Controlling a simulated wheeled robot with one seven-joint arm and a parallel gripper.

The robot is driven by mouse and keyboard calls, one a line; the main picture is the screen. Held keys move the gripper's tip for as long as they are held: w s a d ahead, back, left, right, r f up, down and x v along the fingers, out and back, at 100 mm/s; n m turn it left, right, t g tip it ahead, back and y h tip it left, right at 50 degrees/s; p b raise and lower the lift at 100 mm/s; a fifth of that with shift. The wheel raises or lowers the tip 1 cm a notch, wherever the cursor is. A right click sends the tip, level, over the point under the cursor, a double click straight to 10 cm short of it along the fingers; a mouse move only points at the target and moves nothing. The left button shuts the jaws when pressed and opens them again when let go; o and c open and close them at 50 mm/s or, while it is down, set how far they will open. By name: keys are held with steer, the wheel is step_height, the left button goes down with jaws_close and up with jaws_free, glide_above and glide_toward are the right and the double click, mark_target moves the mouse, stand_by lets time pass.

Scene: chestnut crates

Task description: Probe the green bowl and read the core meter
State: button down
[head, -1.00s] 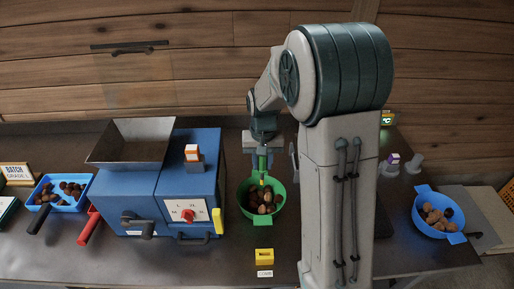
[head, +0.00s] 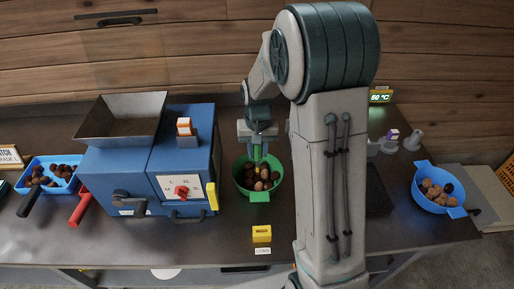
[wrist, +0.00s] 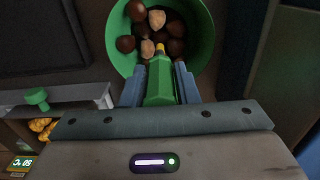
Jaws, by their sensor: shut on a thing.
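The green bowl (head: 259,197) stands on the counter right of the blue machine and holds several brown chestnuts. It fills the top of the wrist view (wrist: 199,50). My gripper (head: 257,150) is above the bowl, shut on a green-handled probe (wrist: 160,84) whose yellow tip points down at the chestnuts. Whether the tip has entered a chestnut I cannot tell. The core meter (head: 380,97), a small display behind my arm at right, shows green digits that look like 50 °C.
A blue machine (head: 128,178) with a hopper stands left of the bowl. A blue pan (head: 67,183) of chestnuts lies far left, a blue bowl (head: 424,171) of chestnuts at right. A yellow block (head: 262,234) sits in front of the green bowl.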

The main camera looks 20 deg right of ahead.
mark_target(258, 159)
steer(key=shift+f+b, duration=1.45)
steer(key=shift+f, duration=0.65)
stand_by(1.8)
step_height(258, 159, up, 9)
steer(key=p, duration=0.6)
steer(key=shift+r, duration=0.1)
steer(key=shift+a, duration=0.1)
